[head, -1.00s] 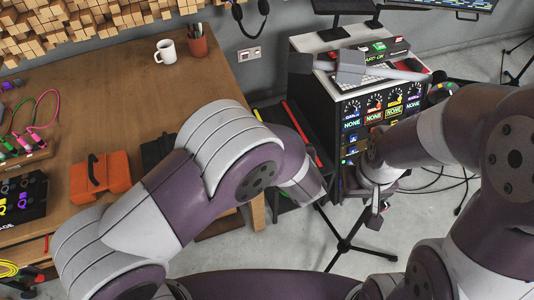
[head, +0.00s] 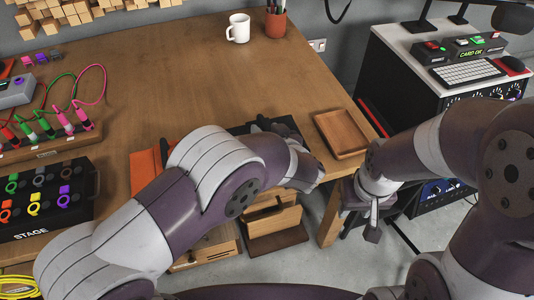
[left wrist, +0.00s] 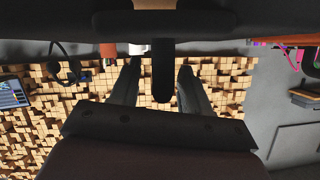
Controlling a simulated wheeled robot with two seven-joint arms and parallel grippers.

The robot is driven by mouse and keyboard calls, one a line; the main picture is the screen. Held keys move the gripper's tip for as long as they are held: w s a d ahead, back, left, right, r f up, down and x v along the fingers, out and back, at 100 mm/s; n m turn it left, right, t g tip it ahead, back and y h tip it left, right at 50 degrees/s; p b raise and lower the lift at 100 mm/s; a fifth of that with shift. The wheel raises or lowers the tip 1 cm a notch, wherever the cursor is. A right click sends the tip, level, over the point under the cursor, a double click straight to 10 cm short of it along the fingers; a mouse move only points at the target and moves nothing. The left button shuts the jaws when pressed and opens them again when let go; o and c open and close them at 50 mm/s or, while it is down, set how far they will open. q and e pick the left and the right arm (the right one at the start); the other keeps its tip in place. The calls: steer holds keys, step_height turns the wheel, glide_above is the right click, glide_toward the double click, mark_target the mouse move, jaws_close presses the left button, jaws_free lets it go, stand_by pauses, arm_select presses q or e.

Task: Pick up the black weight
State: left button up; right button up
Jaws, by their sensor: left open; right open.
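A flat black shape (head: 290,124) lies on the wooden table (head: 190,70), partly hidden behind my left forearm. I cannot tell for sure whether it is the black weight. My left gripper (head: 262,123) is mostly hidden at that black shape in the head view. In the left wrist view, my left gripper (left wrist: 159,67) is open. A dark rounded bar (left wrist: 163,75) shows between its fingers, not visibly gripped; I cannot tell what it is. My right gripper (head: 362,228) is open and empty, off the table's front right corner.
An orange case (head: 146,170) lies left of the black shape, partly covered by my arm. A wooden tray (head: 341,132) lies to the right. A white mug (head: 238,28) and a pen pot (head: 276,22) stand at the back. The table's middle is clear.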

arm_select(q)
steer(key=shift+w, duration=0.3)
steer(key=shift+d, duration=0.2)
steer(key=shift+c, duration=1.2)
steer(key=shift+s+r, duration=0.15)
jaws_close()
steer(key=shift+w, duration=0.2)
steer(key=shift+w, duration=0.1)
